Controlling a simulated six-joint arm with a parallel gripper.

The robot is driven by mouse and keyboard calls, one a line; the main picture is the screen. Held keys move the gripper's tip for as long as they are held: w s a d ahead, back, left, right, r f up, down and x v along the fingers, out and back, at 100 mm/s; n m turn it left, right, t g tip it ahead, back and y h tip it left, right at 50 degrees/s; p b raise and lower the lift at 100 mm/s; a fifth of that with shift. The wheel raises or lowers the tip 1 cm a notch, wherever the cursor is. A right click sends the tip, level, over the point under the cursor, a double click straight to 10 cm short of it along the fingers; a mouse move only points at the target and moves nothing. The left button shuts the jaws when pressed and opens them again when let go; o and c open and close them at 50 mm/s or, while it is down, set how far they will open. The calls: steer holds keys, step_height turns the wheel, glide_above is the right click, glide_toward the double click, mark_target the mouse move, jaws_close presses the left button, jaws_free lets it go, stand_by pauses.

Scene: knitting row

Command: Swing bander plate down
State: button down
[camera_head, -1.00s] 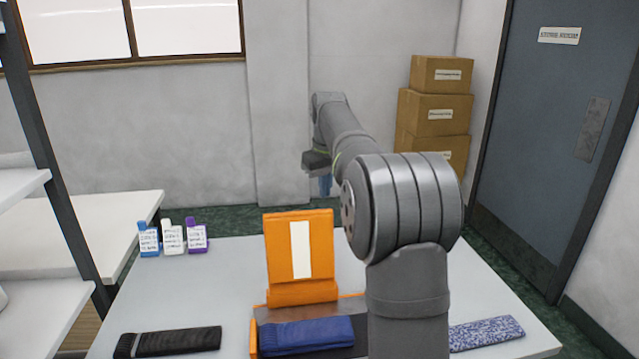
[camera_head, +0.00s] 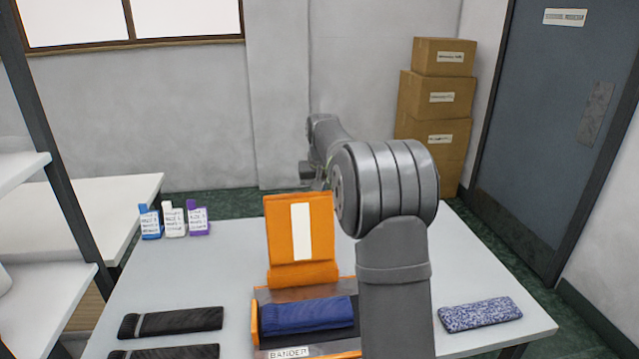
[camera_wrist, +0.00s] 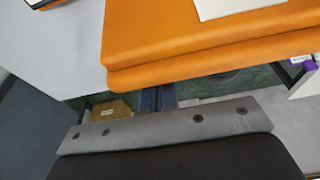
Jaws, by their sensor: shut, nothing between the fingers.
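The orange bander plate (camera_head: 280,228) stands raised, leaning slightly back, with a white strip on its face. It is hinged at the back of the bander base (camera_head: 256,335), whose front label reads BANDER. A folded blue knit piece (camera_head: 300,316) lies on the base. My gripper (camera_wrist: 158,97) is shut and empty. In the head view it is at the plate's far side, near the top edge, with its fingertips hard to make out. In the wrist view the orange plate (camera_wrist: 190,50) fills the upper area, close to the blue fingers. I cannot tell whether they touch it.
Small blue, white and purple labelled bottles (camera_head: 174,220) stand at the table's back left. Dark folded knits (camera_head: 172,323) lie left of the bander and a speckled one (camera_head: 480,314) lies right. Stacked cartons (camera_head: 436,100) stand behind. My arm passes along the plate's right side.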

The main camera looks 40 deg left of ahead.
mark_target(324, 221)
stand_by(0.4)
steer(key=shift+s+d, duration=2.95)
steer(key=shift+d, duration=0.05)
step_height(324, 221, up, 7)
steer(key=shift+f, duration=0.1)
